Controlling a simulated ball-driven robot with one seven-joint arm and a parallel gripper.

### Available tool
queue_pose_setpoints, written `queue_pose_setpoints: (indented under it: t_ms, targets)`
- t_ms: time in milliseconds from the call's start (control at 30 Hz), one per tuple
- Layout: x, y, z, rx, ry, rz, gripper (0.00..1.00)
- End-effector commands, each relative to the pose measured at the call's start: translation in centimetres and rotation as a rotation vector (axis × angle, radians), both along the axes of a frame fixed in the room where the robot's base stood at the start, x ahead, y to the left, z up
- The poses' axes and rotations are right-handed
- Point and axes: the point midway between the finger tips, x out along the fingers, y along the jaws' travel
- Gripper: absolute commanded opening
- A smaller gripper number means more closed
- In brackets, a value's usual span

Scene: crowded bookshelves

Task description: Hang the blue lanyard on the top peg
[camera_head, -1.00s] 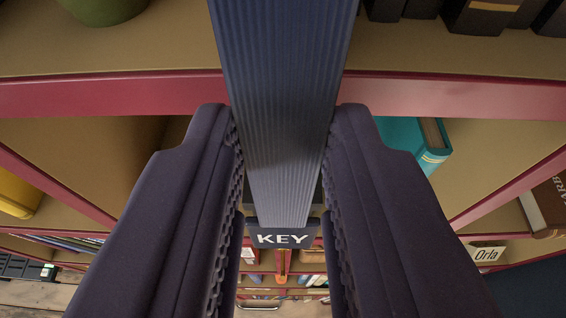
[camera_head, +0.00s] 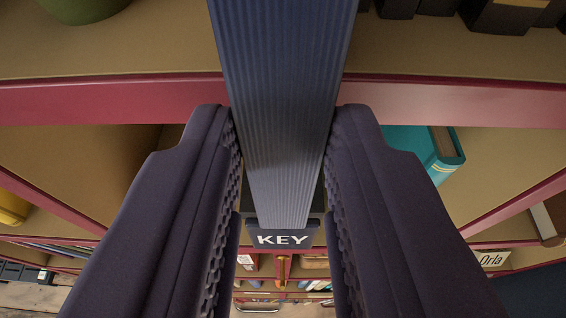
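The blue lanyard (camera_head: 280,110) is a wide ribbed strap that runs from the top edge of the picture down between my fingers. A dark tag reading "KEY" (camera_head: 282,238) is at its lower end. My gripper (camera_head: 283,150) is shut on the strap, with one dark padded finger on each side of it. The strap hides part of the shelf behind. No peg can be made out in this view.
Behind is a bookshelf with a red shelf edge (camera_head: 120,98). A green pot (camera_head: 85,8) and dark boxes (camera_head: 500,14) stand on the upper shelf. A teal book (camera_head: 415,150) is right of my gripper. A label reading "Orla" (camera_head: 492,259) is at lower right.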

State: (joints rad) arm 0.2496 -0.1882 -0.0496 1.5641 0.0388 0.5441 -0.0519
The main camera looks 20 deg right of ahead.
Motion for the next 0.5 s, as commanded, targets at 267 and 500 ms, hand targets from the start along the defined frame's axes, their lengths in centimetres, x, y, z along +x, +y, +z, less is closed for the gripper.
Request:
queue_pose_setpoints:
  t_ms: [267, 500]
  targets:
    - [0.0, 0.0, 0.0, 0.0, 0.0, 0.0, 0.56]
    - [-1.1, 0.3, 0.4, -0.001, -0.004, 0.0, 0.56]
